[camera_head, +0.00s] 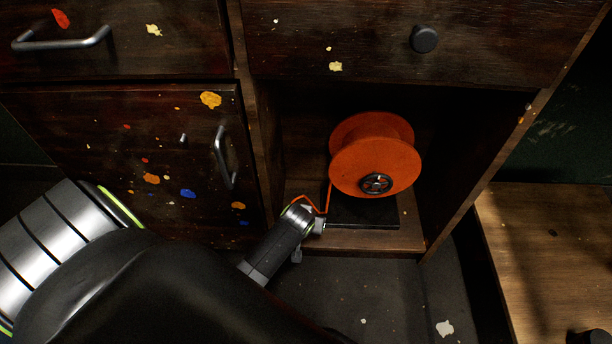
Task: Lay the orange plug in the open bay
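An orange cord reel (374,155) with a dark hub stands on a dark flat base in the open bay (415,236) of the cabinet. A thin orange cord (329,196) runs down from the reel's left side and loops to my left gripper (307,218). My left gripper is at the bay's front left edge, left of the dark base. The cord ends at or behind the gripper. I cannot make out the plug itself or whether the fingers are shut on it. My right gripper is not in view.
A paint-spotted door (130,150) with a metal handle closes the left compartment. Drawers with a bar handle (60,42) and a round knob (424,38) are above. A wooden surface (550,245) lies at right. The dark floor before the bay is mostly clear.

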